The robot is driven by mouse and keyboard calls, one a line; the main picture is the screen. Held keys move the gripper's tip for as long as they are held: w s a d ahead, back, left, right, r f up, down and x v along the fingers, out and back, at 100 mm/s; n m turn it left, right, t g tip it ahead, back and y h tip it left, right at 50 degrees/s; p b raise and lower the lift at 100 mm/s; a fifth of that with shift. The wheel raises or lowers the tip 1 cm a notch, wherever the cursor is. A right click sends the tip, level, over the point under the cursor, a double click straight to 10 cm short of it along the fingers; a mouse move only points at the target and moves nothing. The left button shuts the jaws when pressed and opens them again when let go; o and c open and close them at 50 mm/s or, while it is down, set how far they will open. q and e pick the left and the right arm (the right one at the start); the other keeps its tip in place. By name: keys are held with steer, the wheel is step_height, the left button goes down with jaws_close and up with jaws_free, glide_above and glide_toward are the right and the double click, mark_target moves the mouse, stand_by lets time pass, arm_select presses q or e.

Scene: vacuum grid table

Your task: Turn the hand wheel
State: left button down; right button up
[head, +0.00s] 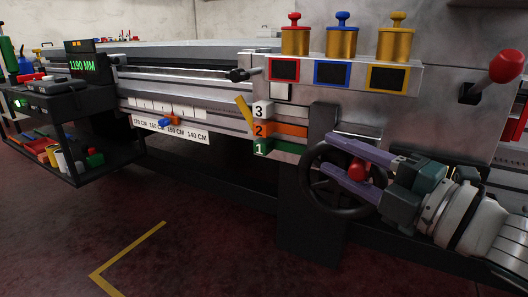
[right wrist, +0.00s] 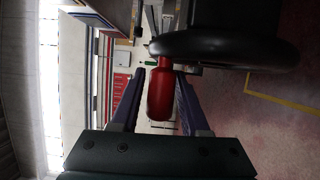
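The hand wheel (head: 309,190) is a dark ring mounted on a dark post at the right front of the machine. It has a red handle (head: 356,171). In the right wrist view the wheel rim (right wrist: 225,48) crosses the top, and the red handle (right wrist: 160,95) hangs below it. My right gripper (head: 328,153) has its two purple fingers on either side of the handle. In the right wrist view the fingers (right wrist: 158,82) stand apart, with narrow gaps beside the handle, so it appears open around it. My left gripper is not in view.
Red, blue and gold knobs (head: 341,36) stand on the machine top. A red-tipped lever (head: 506,66) is at the right. Numbered blocks (head: 260,129) sit left of the wheel. A black cart (head: 70,118) stands at the far left. The floor in front (head: 210,240) is clear.

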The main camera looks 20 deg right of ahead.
steer(key=shift+o, duration=1.1)
steer(key=shift+s, duration=0.1)
steer(key=p+v, duration=0.2)
steer(key=v, duration=0.7)
steer(key=shift+s, duration=0.35)
steer(key=shift+d, duration=0.1)
